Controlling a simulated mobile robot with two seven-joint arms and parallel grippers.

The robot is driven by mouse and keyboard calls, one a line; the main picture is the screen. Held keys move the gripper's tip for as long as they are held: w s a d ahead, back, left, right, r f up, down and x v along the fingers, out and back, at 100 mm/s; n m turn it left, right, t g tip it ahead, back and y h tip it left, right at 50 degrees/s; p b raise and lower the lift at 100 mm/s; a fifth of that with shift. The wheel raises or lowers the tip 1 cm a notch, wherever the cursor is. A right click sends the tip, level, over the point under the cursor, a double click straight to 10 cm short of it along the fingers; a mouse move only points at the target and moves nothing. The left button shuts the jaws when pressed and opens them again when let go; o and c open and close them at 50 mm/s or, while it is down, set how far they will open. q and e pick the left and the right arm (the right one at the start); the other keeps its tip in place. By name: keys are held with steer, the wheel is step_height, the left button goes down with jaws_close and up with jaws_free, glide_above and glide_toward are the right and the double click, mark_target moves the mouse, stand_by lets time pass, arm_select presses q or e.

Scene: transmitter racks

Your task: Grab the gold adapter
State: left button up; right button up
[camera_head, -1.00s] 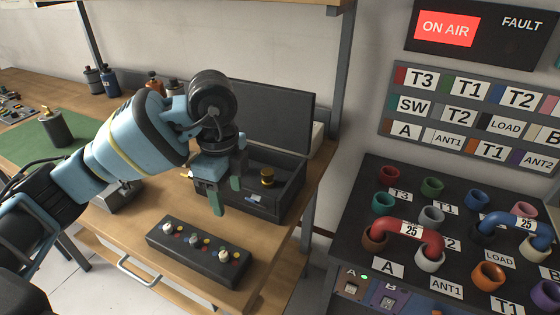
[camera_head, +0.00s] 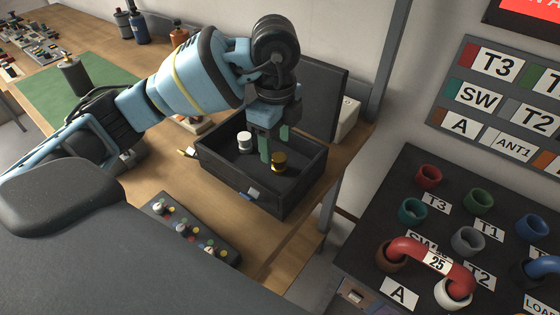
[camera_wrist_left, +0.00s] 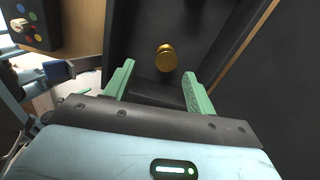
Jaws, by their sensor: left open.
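The gold adapter (camera_head: 279,161) stands in a black open case (camera_head: 262,196) on the wooden bench. My left gripper (camera_head: 275,148) is above the case, its green fingers open and empty. In the head view the fingertips are close to the gold adapter; I cannot tell if they touch it. In the left wrist view the gold adapter (camera_wrist_left: 166,58) shows beyond the fingertips, between the two fingers (camera_wrist_left: 160,82), with a visible gap to each side. My right gripper is not in view.
A silver adapter (camera_head: 244,142) stands in the same case, left of the gold one. The case's raised lid (camera_head: 322,90) stands behind. A black box with knobs (camera_head: 190,232) lies in front. A rack panel with coloured sockets (camera_head: 440,215) is at the right.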

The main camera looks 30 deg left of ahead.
mark_target(279, 157)
arm_select(q)
steer(key=shift+w+f, duration=0.25)
steer(key=shift+f, duration=1.4)
steer(key=shift+w+f, duration=0.2)
steer(key=shift+f, duration=1.4)
steer(key=c, duration=1.1)
steer(key=shift+r, duration=0.2)
step_height(279, 157, up, 10)
steer(key=shift+f, duration=0.1)
